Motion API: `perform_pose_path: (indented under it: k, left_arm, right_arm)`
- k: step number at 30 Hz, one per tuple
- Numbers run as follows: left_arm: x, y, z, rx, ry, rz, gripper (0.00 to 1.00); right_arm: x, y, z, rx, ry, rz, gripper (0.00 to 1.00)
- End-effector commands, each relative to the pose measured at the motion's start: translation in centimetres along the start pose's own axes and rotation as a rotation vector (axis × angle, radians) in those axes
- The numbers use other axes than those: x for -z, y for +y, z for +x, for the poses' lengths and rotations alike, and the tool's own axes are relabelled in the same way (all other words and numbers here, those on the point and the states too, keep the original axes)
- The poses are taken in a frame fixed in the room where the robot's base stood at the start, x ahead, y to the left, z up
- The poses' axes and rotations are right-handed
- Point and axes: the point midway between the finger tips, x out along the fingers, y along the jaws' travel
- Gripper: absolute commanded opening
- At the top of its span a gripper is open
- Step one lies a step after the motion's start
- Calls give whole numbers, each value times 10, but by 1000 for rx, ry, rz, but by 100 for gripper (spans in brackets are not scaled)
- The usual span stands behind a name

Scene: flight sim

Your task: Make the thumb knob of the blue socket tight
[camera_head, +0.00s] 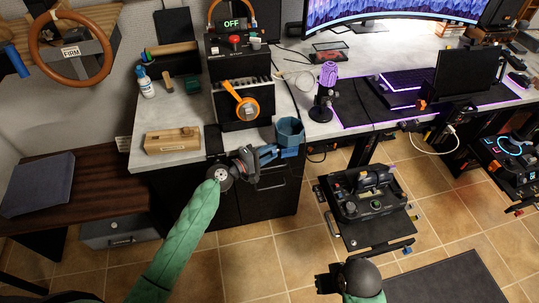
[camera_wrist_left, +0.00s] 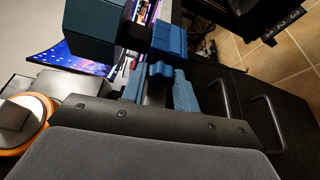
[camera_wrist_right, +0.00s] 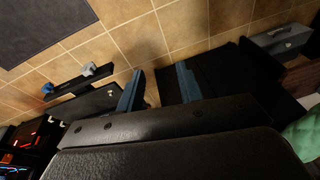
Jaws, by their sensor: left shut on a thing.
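The blue socket (camera_head: 290,131) is a hexagonal cup at the front edge of the grey counter, beside the black box with the orange lever. In the left wrist view its cup (camera_wrist_left: 92,28) and blue clamp block (camera_wrist_left: 170,38) show at the top. My left gripper (camera_head: 272,154) is at the clamp, just below the cup. Its fingers stand either side of the small blue thumb knob (camera_wrist_left: 159,73) and are shut on it. The knob is hard to make out in the head view. My right gripper (camera_wrist_right: 158,88) is open and empty, low over the floor.
A dark cabinet with bar handles is below the socket. A black wheeled stand (camera_head: 365,225) with a control unit is to the right. Tiled floor lies open between them.

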Motion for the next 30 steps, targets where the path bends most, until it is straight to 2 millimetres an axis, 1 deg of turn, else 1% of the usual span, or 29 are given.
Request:
perform_pose_path:
  k: [1, 3, 9, 16, 24, 30]
  left_arm:
    - [0, -6, 0, 0, -1, 8, 7]
    - [0, -6, 0, -6, -1, 20, 7]
    - [0, -7, 0, -24, -2, 63, 7]
    - [0, -6, 0, -42, -1, 106, 7]
    - [0, -5, 0, -54, -1, 136, 7]
    - [0, -4, 0, -55, -1, 141, 7]
  right_arm:
    - [0, -2, 11, 8, 10, -5, 36]
    - [3, -7, 21, 20, 29, -11, 36]
    - [9, -22, 49, 59, 89, -27, 36]
    - [15, -40, 75, 102, 151, -40, 36]
    - [19, -52, 92, 132, 193, -46, 36]
    - [20, -54, 95, 136, 202, -46, 36]
